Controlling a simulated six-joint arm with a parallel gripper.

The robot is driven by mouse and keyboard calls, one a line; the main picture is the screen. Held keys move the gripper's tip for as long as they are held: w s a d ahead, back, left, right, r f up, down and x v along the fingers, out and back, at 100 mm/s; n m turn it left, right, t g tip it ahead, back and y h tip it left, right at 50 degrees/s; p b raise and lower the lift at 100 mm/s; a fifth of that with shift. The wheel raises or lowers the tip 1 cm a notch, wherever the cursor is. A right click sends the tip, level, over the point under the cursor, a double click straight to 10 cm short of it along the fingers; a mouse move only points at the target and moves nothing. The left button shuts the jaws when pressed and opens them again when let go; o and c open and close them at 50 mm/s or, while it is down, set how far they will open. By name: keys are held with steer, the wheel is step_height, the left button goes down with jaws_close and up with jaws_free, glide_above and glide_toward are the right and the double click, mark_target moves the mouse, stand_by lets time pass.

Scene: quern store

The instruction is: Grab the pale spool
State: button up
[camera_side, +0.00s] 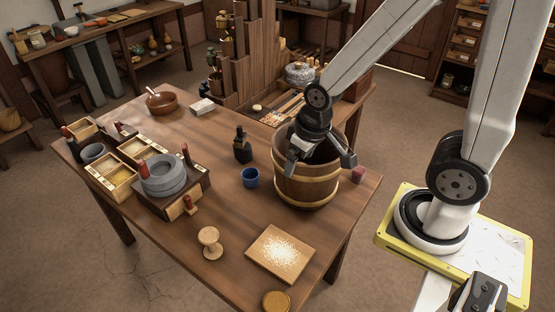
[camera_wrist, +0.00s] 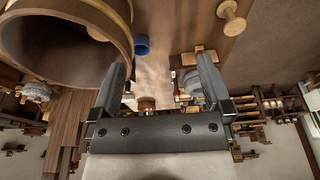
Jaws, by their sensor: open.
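The pale spool (camera_side: 210,242) is a light wooden spool with a wide round top and a narrower waist. It stands upright near the front edge of the table, left of the board with pale powder. It also shows at the top of the wrist view (camera_wrist: 232,14). My gripper (camera_side: 320,162) is open, with its fingers spread at the wooden bucket's rim, to the right of the spool and well apart from it. In the wrist view my gripper (camera_wrist: 163,65) has nothing between its fingertips.
The banded wooden bucket (camera_side: 305,190) stands close under my gripper. A blue cup (camera_side: 251,178), a dark bottle (camera_side: 242,146) and a grey quern (camera_side: 163,175) stand to the left. A powdered board (camera_side: 280,253) lies right of the spool. Bare tabletop lies behind the spool.

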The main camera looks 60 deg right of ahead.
mark_target(217, 231)
steer(key=w+a+f+m+y, duration=1.3)
steer(key=f+m, duration=0.4)
steer(key=m, duration=0.3)
steer(key=shift+w+a+f, duration=0.2)
steer(key=shift+w+a, duration=0.4)
steer(key=shift+a, duration=0.2)
steer(key=shift+f, duration=1.95)
